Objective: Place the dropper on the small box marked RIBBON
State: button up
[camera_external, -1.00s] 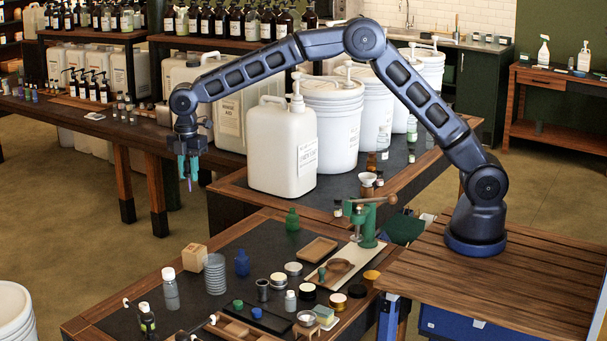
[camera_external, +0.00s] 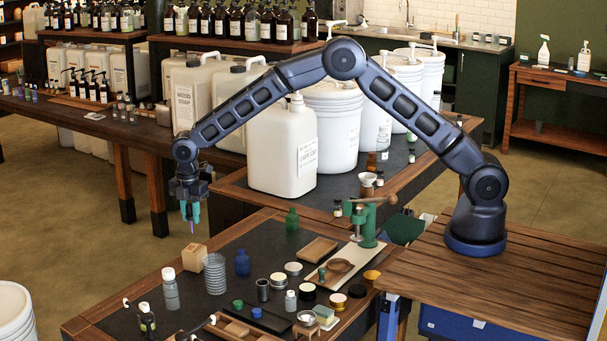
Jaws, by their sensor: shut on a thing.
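My gripper (camera_external: 189,212) has teal fingers and points down, shut on the dropper (camera_external: 191,224). Only a thin purple part of the dropper shows below the fingertips; the rest is hidden between them. The dropper hangs upright in the air. A small light-wood box (camera_external: 194,258) sits at the back left of the near workbench, below my gripper and close to it in the picture. No lettering on the box can be read from here. A gap shows between the dropper's tip and the box's top.
On the near bench (camera_external: 120,291), a stack of grey discs (camera_external: 215,274), a clear bottle with white cap (camera_external: 170,290) and a blue bottle (camera_external: 242,263) stand near the box. A green press (camera_external: 369,225) stands farther right. A large white jug (camera_external: 280,150) stands behind.

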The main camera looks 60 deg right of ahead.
aim_at(192, 229)
jog(key=shift+f, duration=2.5)
jog(key=shift+f, duration=0.15)
jog(key=o, duration=1)
jog(key=shift+c, duration=0.2)
